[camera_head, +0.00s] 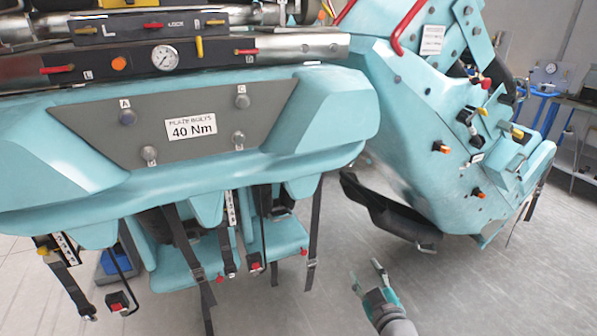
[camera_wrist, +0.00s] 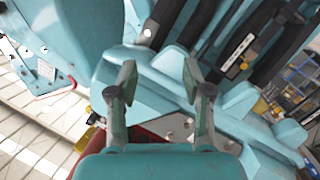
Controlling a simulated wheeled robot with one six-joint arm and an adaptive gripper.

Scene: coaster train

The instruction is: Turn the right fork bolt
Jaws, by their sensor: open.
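My gripper (camera_head: 366,274) is in the lower middle of the head view, its two fingers apart with nothing between them. It hangs over the grey floor, in front of and right of the turquoise coaster car. In the wrist view the open fingers (camera_wrist: 160,80) point at turquoise bodywork. Grey bolt heads, including bolt A (camera_head: 128,117) and bolt C (camera_head: 242,101), sit on a dark plate marked 40 Nm. Two more bolts (camera_head: 148,153) (camera_head: 238,140) are below them. I cannot tell which bolt is the right fork bolt.
A tilted turquoise car part (camera_head: 440,130) with red and orange knobs stands at the right. A black curved guard (camera_head: 385,208) juts out near my gripper. Seats with hanging black straps (camera_head: 185,245) are below the plate. The floor (camera_head: 480,290) at lower right is clear.

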